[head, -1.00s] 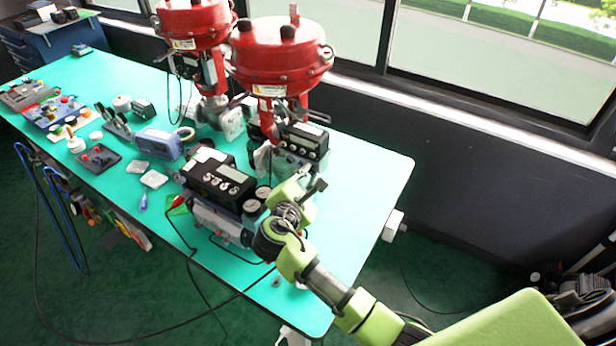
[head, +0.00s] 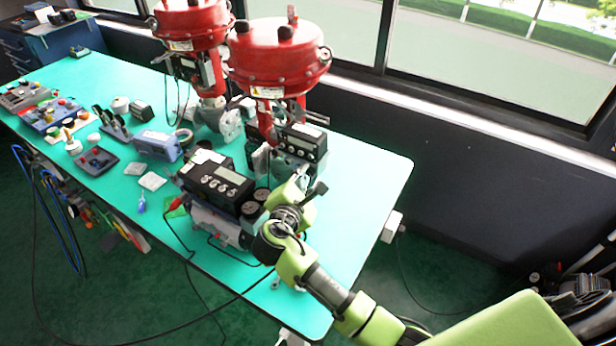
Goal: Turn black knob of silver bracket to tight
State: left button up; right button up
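A black valve positioner (head: 218,184) with a display and round buttons sits on a silver body near the front of the green table. Two round gauges (head: 254,210) are on its right side. My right gripper (head: 284,190) is at the right side of this unit, reaching in from the lower right. Its fingers are mostly hidden behind its own wrist and the unit, so I cannot tell whether they are open or shut. A black knob-like end (head: 320,187) sticks out just right of the gripper. I cannot make out the silver bracket clearly. My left gripper is out of view.
Two red valve actuators (head: 278,58) stand behind the positioner, with a second black positioner (head: 302,141) beside the nearer one. Tools and small parts (head: 98,158) cover the left of the table (head: 365,190). Its right end is mostly clear. Cables hang over the front edge.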

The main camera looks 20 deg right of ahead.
jog(key=v, duration=1.1)
jog(key=shift+s+a, duration=0.2)
